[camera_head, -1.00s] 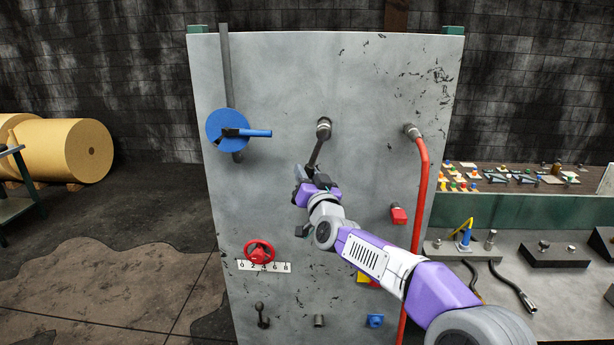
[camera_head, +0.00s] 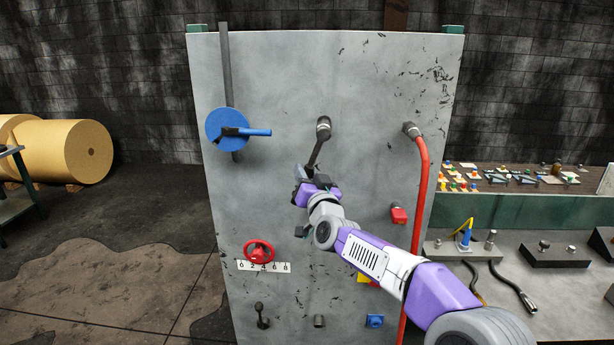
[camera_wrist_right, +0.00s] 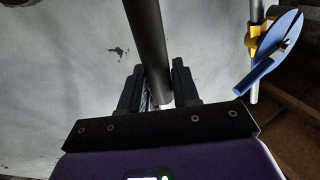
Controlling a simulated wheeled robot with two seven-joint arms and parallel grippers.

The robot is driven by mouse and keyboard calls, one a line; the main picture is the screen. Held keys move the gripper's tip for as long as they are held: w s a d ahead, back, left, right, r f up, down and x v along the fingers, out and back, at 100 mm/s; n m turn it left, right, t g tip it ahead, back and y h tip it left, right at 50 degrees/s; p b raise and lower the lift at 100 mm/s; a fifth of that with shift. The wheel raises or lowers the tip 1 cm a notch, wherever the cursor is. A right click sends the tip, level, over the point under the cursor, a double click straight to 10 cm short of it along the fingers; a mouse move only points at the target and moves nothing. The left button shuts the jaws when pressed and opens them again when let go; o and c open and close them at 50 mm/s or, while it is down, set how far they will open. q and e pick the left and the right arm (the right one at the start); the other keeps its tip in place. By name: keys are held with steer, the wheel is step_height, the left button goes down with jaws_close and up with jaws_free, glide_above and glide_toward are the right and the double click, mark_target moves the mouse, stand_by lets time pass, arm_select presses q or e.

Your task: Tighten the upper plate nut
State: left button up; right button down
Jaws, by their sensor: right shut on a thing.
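The upper plate nut (camera_head: 323,124) sits high in the middle of the grey plate (camera_head: 285,70). A dark wrench handle (camera_head: 318,152) runs from the nut down and slightly left. My right gripper (camera_head: 304,175) is at the lower end of this handle. In the right wrist view my right gripper (camera_wrist_right: 160,92) has its two dark fingers on either side of the dark bar (camera_wrist_right: 148,45), shut on it. The nut itself is out of sight in the wrist view. My left gripper does not show.
A blue disc with a handle (camera_head: 227,130) is at the upper left of the plate. A red hose (camera_head: 421,200) runs down its right side. A red handwheel (camera_head: 259,252) sits above a number scale at the lower left. A bench (camera_head: 550,275) stands at the right.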

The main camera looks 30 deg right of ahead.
steer(key=shift+w+d+r, duration=0.1)
steer(key=shift+w+d, duration=0.25)
steer(key=shift+w, duration=0.2)
steer(key=shift+w+d, duration=0.35)
steer(key=shift+w, duration=0.2)
stand_by(0.6)
steer(key=c, duration=1.4)
jaws_free()
jaws_close()
